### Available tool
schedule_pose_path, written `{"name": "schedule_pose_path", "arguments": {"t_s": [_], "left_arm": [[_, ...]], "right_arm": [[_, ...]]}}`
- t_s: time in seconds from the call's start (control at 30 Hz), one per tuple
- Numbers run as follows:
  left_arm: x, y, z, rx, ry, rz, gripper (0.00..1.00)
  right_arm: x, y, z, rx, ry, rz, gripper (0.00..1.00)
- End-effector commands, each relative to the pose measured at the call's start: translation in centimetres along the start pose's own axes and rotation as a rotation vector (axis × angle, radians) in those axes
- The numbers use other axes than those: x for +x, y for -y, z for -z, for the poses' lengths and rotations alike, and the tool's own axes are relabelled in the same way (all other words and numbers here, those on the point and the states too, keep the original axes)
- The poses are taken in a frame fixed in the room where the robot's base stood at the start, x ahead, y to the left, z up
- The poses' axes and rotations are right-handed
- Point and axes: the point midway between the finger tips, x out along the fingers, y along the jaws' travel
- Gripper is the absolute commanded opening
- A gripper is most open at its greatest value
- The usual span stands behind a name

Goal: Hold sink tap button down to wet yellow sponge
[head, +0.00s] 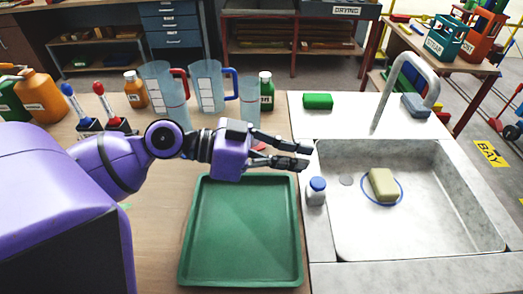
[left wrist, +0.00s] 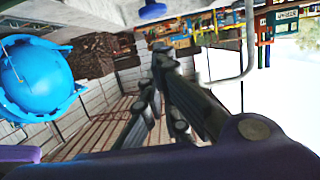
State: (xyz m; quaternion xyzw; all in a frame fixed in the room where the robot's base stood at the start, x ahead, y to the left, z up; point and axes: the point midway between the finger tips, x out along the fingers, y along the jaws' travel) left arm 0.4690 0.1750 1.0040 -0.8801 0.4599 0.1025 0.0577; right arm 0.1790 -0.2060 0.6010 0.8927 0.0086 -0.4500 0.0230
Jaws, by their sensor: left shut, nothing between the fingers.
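The yellow sponge (head: 382,185) lies inside a blue ring marked on the floor of the grey sink (head: 440,225). A curved metal tap (head: 400,58) rises behind the basin. My right gripper is out of view.
A green tray (head: 240,276) lies below my left arm. Measuring jugs (head: 208,88) and bottles stand behind it. A green block (head: 318,101) and a blue-grey block (head: 415,106) sit on the white counter behind the sink. The basin is otherwise mostly clear.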

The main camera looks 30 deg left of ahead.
Motion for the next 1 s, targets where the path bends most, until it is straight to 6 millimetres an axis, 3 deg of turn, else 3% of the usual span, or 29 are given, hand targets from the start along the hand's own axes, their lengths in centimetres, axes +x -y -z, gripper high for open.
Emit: {"name": "schedule_pose_path", "arguments": {"t_s": [0.13,0.4,1.0], "left_arm": [[-2.8,0.1,-0.1,-0.002,-0.002,0.004,0.00],[-6.0,0.1,0.2,0.003,-0.004,0.001,0.00],[-6.4,0.1,0.3,0.005,-0.005,0.001,0.00]], "right_arm": [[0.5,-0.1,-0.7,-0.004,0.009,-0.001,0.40],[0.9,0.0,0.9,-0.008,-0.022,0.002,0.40],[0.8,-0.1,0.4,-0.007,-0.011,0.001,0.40]]}}
